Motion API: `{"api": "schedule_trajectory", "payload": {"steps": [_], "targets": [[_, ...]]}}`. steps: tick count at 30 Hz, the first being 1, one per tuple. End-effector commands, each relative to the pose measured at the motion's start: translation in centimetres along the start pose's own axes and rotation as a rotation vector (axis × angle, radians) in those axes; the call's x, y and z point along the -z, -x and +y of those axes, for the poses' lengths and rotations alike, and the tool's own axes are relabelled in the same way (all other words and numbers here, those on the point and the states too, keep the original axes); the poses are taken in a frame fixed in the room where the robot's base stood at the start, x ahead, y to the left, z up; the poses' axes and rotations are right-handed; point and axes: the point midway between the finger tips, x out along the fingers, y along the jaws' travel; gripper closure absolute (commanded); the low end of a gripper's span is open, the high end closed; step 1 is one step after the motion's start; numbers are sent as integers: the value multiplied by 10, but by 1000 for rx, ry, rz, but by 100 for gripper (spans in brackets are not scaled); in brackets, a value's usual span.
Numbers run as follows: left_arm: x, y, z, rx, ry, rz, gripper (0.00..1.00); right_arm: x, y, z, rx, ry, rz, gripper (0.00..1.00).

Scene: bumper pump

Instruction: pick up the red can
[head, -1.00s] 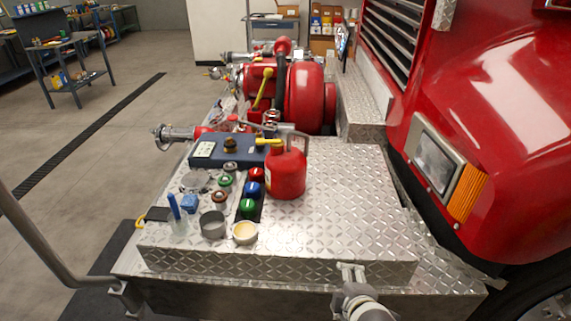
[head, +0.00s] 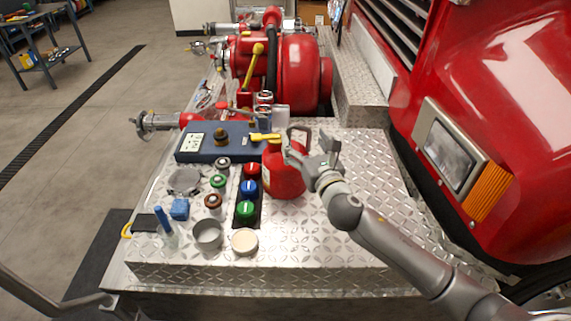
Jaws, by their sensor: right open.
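The red can (head: 282,180) stands upright on the diamond-plate bumper, with a yellow spout pointing left and a dark handle on top. My right gripper (head: 309,149) is open beside the can's upper right side, close to its handle. Part of the can's right edge is hidden behind the gripper, and I cannot tell whether they touch. My left gripper is not in view.
A blue case (head: 214,142) lies behind the can. Red, blue and green knobs (head: 248,188) sit just left of it. A grey cup (head: 207,234) and a cream round container (head: 244,241) stand at the front. Bare plate (head: 300,240) lies in front; the red truck body is right.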

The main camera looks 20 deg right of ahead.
Motion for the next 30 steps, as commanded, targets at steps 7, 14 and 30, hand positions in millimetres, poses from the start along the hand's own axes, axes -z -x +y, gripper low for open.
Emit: {"api": "schedule_trajectory", "payload": {"steps": [7, 14, 30], "targets": [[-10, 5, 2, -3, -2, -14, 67, -1, -16, 0, 0, -4, 1, 23], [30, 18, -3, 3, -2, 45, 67, -7, -45, -2, 1, -5, 1, 23], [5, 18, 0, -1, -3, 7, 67, -1, -64, -3, 3, -3, 6, 28]]}}
